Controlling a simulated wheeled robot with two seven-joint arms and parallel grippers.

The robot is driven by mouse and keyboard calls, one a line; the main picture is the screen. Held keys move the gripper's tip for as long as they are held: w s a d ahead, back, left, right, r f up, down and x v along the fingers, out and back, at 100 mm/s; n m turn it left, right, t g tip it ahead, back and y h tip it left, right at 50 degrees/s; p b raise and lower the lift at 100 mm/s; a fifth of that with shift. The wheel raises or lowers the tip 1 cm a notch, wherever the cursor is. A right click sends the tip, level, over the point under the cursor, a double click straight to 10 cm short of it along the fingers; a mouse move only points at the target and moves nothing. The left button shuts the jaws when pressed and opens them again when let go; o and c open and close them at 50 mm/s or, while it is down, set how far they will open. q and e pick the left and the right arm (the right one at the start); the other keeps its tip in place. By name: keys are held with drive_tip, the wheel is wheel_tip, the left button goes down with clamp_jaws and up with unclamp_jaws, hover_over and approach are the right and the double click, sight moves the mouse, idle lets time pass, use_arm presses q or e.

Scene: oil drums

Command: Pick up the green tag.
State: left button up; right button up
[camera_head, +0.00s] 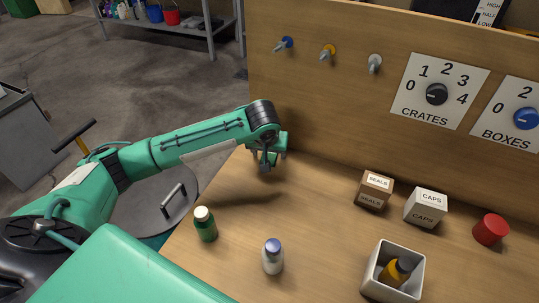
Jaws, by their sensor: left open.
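I cannot make out a green tag in the head view; my left gripper hides a small patch of the tabletop and panel foot behind it. My left arm reaches in from the left, and its gripper (266,160) hangs over the back left part of the wooden tabletop (310,215), close to the upright panel. The gripper points down and is open, with nothing seen between its small, dark fingers. My right gripper is not in view.
A green bottle (205,223), a white bottle (273,256), a SEALS box (374,190), a CAPS box (426,207), a red cylinder (490,230) and a white bin (417,278) holding an amber bottle (396,271) stand on the tabletop. The wooden panel (340,110) bears switches and dials.

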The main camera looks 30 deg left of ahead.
use_arm(q)
drive_tip(key=c, duration=1.1)
drive_tip(key=shift+c, duration=0.2)
drive_tip(key=shift+s+r, duration=0.2)
drive_tip(key=shift+r, duration=0.25)
wheel_tip(320, 180, up, 6)
drive_tip(key=shift+f, duration=0.1)
drive_tip(key=s+d+p, duration=0.1)
drive_tip(key=s, duration=1.8)
drive_tip(key=shift+s, duration=0.3)
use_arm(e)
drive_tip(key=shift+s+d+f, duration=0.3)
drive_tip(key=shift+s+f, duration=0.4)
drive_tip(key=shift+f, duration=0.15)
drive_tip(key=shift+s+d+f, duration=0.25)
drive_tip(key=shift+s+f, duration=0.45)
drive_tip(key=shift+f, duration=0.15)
